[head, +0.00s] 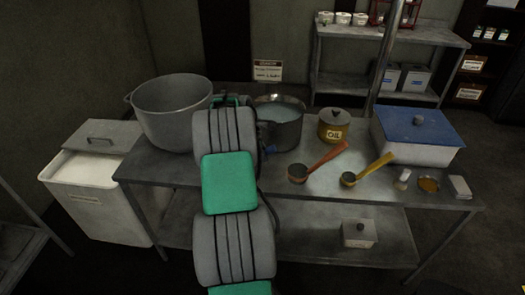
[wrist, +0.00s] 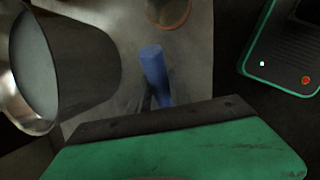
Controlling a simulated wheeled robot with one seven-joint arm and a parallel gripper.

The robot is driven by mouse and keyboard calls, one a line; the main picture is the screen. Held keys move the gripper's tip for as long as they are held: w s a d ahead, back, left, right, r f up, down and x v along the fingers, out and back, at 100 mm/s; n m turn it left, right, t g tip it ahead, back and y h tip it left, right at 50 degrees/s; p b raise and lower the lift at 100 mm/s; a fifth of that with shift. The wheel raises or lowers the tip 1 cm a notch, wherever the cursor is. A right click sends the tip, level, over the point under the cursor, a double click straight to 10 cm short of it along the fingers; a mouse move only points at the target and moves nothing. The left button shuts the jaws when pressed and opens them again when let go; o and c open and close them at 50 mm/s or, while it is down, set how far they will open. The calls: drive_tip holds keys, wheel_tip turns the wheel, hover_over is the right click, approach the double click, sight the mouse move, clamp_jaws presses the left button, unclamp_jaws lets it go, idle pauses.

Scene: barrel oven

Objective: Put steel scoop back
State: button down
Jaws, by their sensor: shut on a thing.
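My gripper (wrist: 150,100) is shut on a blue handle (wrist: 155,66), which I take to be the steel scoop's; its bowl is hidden. A bit of this blue handle (head: 269,152) also shows in the head view, just right of my arm and in front of the steel pot (head: 285,134). The pot holds a pale liquid or powder and stands close to the left of the handle in the wrist view (wrist: 85,75). My arm hides much of the table around the gripper. I cannot tell whether the scoop touches the table.
On the steel table (head: 330,188) are an orange scoop (head: 318,164), a yellow scoop (head: 367,171), an oil tin (head: 333,127), a blue-lidded box (head: 418,140) and small items at right. A large grey pot (head: 172,115) stands left. A white bin (head: 90,195) is on the floor.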

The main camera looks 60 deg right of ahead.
drive_tip(key=c, duration=1.2)
unclamp_jaws()
drive_tip(key=shift+r, duration=0.1)
drive_tip(key=v, duration=1.2)
drive_tip(key=w+a+r+m+t, duration=0.1)
drive_tip(key=w+a+r, duration=0.15)
drive_tip(key=a, duration=0.65)
drive_tip(key=w+a+r+m+t, duration=0.1)
drive_tip(key=w+a+t, duration=0.15)
drive_tip(key=a, duration=0.65)
drive_tip(key=w+a+r, duration=0.1)
drive_tip(key=w+a, duration=0.3)
drive_tip(key=a, duration=0.5)
drive_tip(key=s+a+f+m+y, duration=0.1)
drive_tip(key=s+a, duration=0.2)
drive_tip(key=a, duration=0.4)
drive_tip(key=s+a+f+m+t+y, duration=0.1)
drive_tip(key=s+a+f, duration=0.1)
drive_tip(key=a, duration=0.6)
drive_tip(key=s+a+f+m+t+y, duration=0.1)
drive_tip(key=s+a+y, duration=0.1)
drive_tip(key=s+a, duration=0.2)
drive_tip(key=shift+a+f+m+b, duration=0.15)
drive_tip(key=shift+a+m+b, duration=0.25)
drive_tip(key=shift+a, duration=1.4)
